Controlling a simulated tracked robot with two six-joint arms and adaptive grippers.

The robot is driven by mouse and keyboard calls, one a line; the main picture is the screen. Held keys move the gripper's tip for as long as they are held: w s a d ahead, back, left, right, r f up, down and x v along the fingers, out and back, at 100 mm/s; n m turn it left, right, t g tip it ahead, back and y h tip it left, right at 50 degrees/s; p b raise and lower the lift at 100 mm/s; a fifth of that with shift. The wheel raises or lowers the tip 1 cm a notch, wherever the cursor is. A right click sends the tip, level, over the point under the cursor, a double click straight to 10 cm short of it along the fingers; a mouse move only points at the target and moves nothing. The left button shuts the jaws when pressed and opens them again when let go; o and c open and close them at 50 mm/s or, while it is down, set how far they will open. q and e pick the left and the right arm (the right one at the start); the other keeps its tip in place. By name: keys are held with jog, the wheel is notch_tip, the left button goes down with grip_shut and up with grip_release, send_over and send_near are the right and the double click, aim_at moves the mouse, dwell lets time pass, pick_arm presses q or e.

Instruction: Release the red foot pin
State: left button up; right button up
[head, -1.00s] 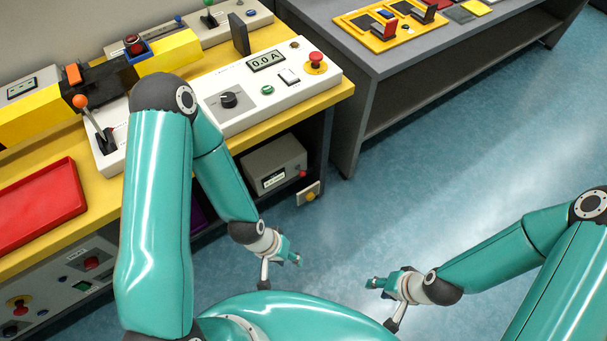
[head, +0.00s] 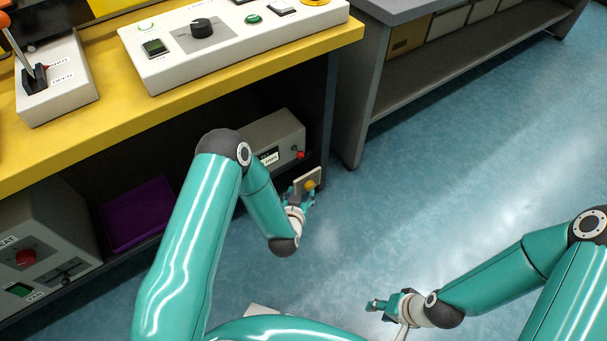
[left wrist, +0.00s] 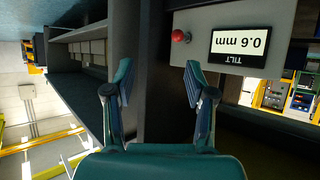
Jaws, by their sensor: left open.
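The red foot pin (head: 300,155) is a small round red knob on the end of a grey box (head: 272,142) on the low shelf under the yellow bench. In the left wrist view the red knob (left wrist: 178,36) sits beside an upside-down display reading "TILT 0.6 mm" (left wrist: 240,40). My right gripper (head: 380,304) is far from the box.
The yellow bench edge (head: 220,86) overhangs the shelf. A purple tray (head: 138,215) and another grey box (head: 45,240) stand under it to the left. A grey table (head: 362,110) stands to the right. The blue floor (head: 420,200) between my arms is clear.

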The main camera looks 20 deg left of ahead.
aim_at(300, 158)
pick_arm(q)
jog(key=w+a+f+t+y+b, duration=0.1)
jog(key=w+f+t+y+b, duration=0.3)
jog(key=f+b, duration=0.5)
jog(key=shift+t, duration=0.4)
jog(key=b+x, duration=0.2)
jog(key=x, duration=0.3)
jog(key=r+b+x, duration=0.1)
jog(key=b+x, duration=0.2)
jog(key=x, duration=0.2)
jog(key=b+x, duration=0.2)
jog(key=x, duration=0.3)
jog(key=shift+w+a+r+b, duration=0.25)
jog(key=shift+a+b, duration=0.1)
jog(key=shift+a, duration=0.1)
jog(key=shift+w+a, duration=0.15)
jog(key=shift+w, duration=0.3)
pick_arm(e)
notch_tip(300, 158, down, 20)
pick_arm(q)
grip_shut()
